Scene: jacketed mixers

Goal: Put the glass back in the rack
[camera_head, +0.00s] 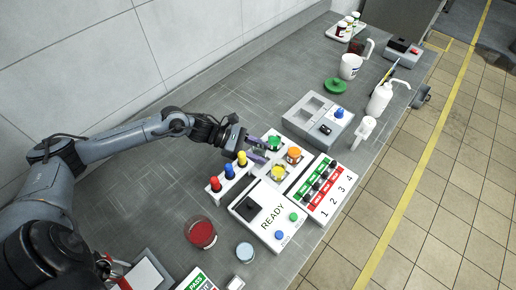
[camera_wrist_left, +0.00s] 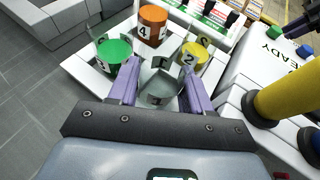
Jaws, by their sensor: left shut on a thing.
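My left gripper (camera_head: 259,150) is shut on a clear, empty-looking glass (camera_wrist_left: 158,86), held between its purple fingers in the left wrist view. The white rack (camera_wrist_left: 83,68) carries a green-filled glass (camera_wrist_left: 114,53), an orange one (camera_wrist_left: 152,26) and a yellow one (camera_wrist_left: 192,58) by numbers 3, 4 and 2. The held glass is over the near corner, by the number 1. I cannot tell if its base touches the rack. In the head view the green (camera_head: 274,143), orange (camera_head: 294,154) and yellow (camera_head: 278,173) glasses show; the held glass is mostly hidden by the fingers.
A stand with red, blue and yellow-topped posts (camera_head: 229,173) is close beside the gripper. A READY panel (camera_head: 270,216), a numbered switch panel (camera_head: 327,190) and a grey two-well unit (camera_head: 318,122) surround the rack. A red dish (camera_head: 201,233) stands nearer.

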